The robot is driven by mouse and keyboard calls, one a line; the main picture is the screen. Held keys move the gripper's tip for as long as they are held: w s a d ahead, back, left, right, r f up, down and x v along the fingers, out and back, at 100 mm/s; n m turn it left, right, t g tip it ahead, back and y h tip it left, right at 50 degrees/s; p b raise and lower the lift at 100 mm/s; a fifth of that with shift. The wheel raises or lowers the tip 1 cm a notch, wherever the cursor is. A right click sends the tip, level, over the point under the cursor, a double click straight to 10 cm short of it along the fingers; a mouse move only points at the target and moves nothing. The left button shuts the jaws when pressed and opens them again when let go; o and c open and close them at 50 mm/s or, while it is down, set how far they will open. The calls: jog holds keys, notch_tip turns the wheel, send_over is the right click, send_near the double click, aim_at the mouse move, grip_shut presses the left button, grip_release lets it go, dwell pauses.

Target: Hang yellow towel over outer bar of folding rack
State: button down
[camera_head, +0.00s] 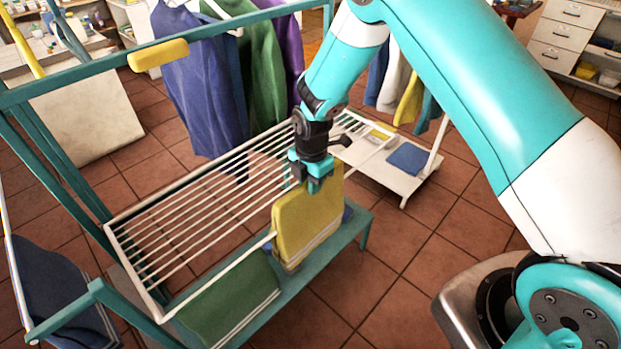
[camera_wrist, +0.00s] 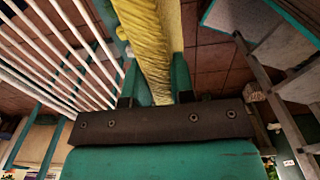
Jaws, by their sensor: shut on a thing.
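The yellow towel (camera_head: 306,225) hangs from my gripper (camera_head: 312,176) at the right part of the outer side of the folding rack (camera_head: 200,205). It has pale stripes near its lower edge. The outer bar (camera_head: 220,277) is white and runs along the rack's near side; a green towel (camera_head: 232,300) hangs on it to the left. The yellow towel hides the bar's right part, so I cannot tell whether it lies over the bar. In the wrist view the yellow towel (camera_wrist: 147,42) is pinched between my gripper's fingers (camera_wrist: 153,75), right of the white bars (camera_wrist: 70,55).
A teal frame (camera_head: 230,22) with a yellow roll (camera_head: 158,55) and hanging garments (camera_head: 205,85) stands behind and left. A low white stand (camera_head: 385,180) carries a blue cloth (camera_head: 408,158). The tiled floor (camera_head: 400,275) is clear at the front middle.

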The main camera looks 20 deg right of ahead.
aim_at(311, 205)
jog(key=shift+f+b, duration=2.6)
jog(key=shift+f, duration=1.6)
jog(key=c, duration=0.9)
grip_release()
notch_tip(311, 205, up, 9)
jog(key=p, duration=0.6)
jog(key=shift+r, duration=0.1)
